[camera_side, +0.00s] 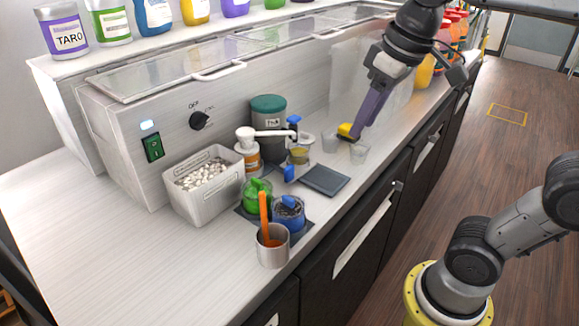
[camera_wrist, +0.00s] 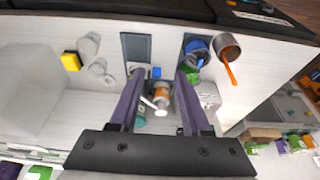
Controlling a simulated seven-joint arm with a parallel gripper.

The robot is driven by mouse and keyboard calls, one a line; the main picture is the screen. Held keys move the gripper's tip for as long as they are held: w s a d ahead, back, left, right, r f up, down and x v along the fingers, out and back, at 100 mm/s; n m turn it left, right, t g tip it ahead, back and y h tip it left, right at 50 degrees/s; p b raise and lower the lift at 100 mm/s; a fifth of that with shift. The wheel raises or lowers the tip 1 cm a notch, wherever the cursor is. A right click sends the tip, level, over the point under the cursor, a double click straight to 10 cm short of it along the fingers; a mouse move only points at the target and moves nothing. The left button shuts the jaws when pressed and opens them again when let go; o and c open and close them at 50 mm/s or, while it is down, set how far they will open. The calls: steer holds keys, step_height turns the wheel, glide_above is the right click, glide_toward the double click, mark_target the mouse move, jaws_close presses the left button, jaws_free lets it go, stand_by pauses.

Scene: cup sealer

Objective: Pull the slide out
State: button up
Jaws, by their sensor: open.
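The cup sealer (camera_side: 301,140) stands mid-counter, a small grey device with a blue top part (camera_side: 293,121) and a cup holding yellowish contents. A blue handle (camera_side: 288,173) sticks out low at its front, probably the slide's. In the wrist view a small blue piece (camera_wrist: 156,72) shows between the fingertips, but I cannot tell which blue part it is. My gripper (camera_side: 358,135) is open and empty, with purple fingers, to the right of the sealer in the side view. Its fingers (camera_wrist: 159,75) are spread in the wrist view.
Clear cups (camera_side: 359,153) and a yellow block (camera_side: 345,131) are near my gripper. A dark pad (camera_side: 325,180) lies before the sealer. A pump bottle (camera_side: 248,150), white tub (camera_side: 203,185), green and blue containers (camera_side: 289,212), and metal cup (camera_side: 273,247) crowd the left.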

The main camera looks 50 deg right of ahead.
steer(key=w+g, duration=0.2)
steer(key=w, duration=1)
steer(key=g, duration=0.2)
glide_toward(289, 166)
step_height(289, 166, down, 10)
steer(key=shift+s+f, duration=0.15)
steer(key=shift+c, duration=0.3)
jaws_close()
stand_by(0.5)
